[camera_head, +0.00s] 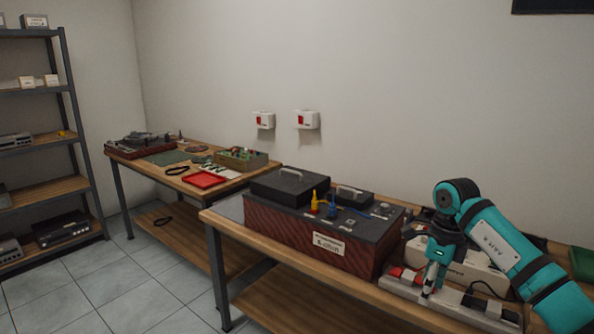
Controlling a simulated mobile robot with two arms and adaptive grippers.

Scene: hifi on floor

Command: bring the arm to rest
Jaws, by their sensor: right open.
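My right arm, teal with black joints, comes in from the right edge. My right gripper (430,284) points down, open, above or beside a white strip (455,305) with a red part at the front right of the near table. I cannot tell whether the fingertips touch it. I see nothing held between the fingers. My left gripper is not in view.
The near wooden table (255,240) bears a large dark red-sided box (315,238) just left of my right gripper, with small bottles on top. A pale device (460,268) stands behind the gripper. A farther table holds a red tray (205,180). Open tiled floor lies at lower left.

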